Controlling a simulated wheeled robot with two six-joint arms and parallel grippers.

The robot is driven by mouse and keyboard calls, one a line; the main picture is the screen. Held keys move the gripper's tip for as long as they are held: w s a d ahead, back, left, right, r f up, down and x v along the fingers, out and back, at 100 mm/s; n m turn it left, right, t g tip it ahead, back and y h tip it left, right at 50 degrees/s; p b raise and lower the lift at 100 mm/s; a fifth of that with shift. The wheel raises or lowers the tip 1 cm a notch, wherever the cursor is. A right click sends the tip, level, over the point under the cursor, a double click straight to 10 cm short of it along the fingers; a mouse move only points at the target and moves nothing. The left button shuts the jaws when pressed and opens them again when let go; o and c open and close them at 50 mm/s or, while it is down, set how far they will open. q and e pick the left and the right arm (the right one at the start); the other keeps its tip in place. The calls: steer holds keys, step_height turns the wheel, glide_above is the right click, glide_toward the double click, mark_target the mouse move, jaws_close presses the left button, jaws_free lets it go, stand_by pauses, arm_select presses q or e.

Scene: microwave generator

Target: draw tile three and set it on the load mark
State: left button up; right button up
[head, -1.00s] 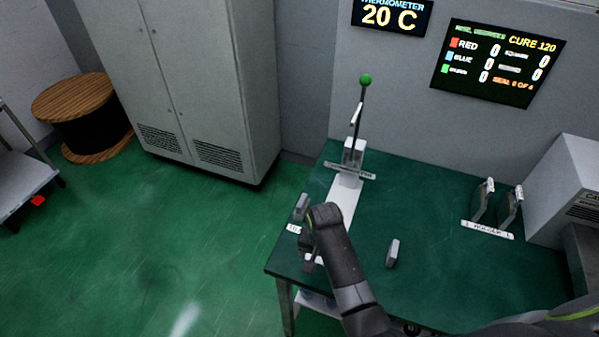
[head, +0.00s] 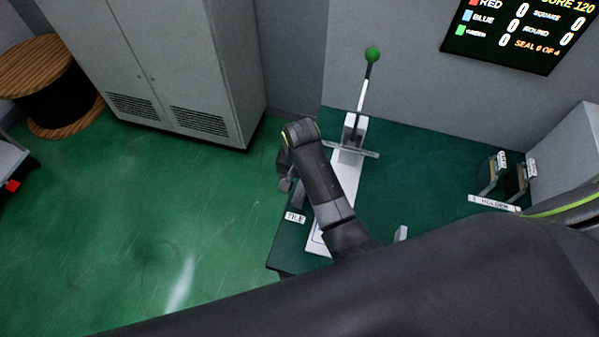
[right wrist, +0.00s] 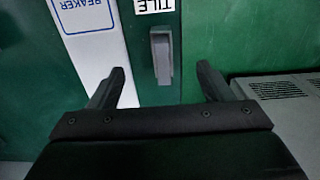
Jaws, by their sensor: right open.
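A small grey upright block (right wrist: 162,58) stands beside a white TILE label (right wrist: 154,5) at the table's left edge. In the head view the block (head: 298,194) is partly behind my right arm, and its label (head: 295,217) is below it. I see no number on it. My right gripper (head: 286,182) is open and empty near the block. In the right wrist view the block lies ahead, between the lines of the open fingers (right wrist: 165,88). No load mark can be made out. My left gripper is not in view.
A white-based lever press (head: 352,135) with a green knob stands behind my right arm. A HOLDER label (head: 494,203) fronts two grey upright pieces at right. Another grey piece (head: 401,233) is mostly hidden by my dark arm. Open floor lies left of the green table (head: 420,160).

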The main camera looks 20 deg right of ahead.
mark_target(300, 187)
steer(key=f, duration=0.2)
steer(key=w+f, duration=0.1)
steer(key=f, duration=0.1)
steer(key=shift+f+b, duration=0.2)
steer(key=shift+b, duration=0.15)
steer(key=shift+s+f, duration=0.1)
steer(key=shift+f, duration=0.25)
steer(key=shift+f+b, duration=0.35)
steer(key=shift+b, duration=0.05)
steer(key=shift+f+b, duration=0.35)
steer(key=shift+f, duration=0.45)
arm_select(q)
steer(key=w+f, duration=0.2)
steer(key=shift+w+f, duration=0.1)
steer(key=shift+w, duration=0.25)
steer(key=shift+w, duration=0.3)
arm_select(e)
steer(key=shift+c, duration=1.3)
jaws_close()
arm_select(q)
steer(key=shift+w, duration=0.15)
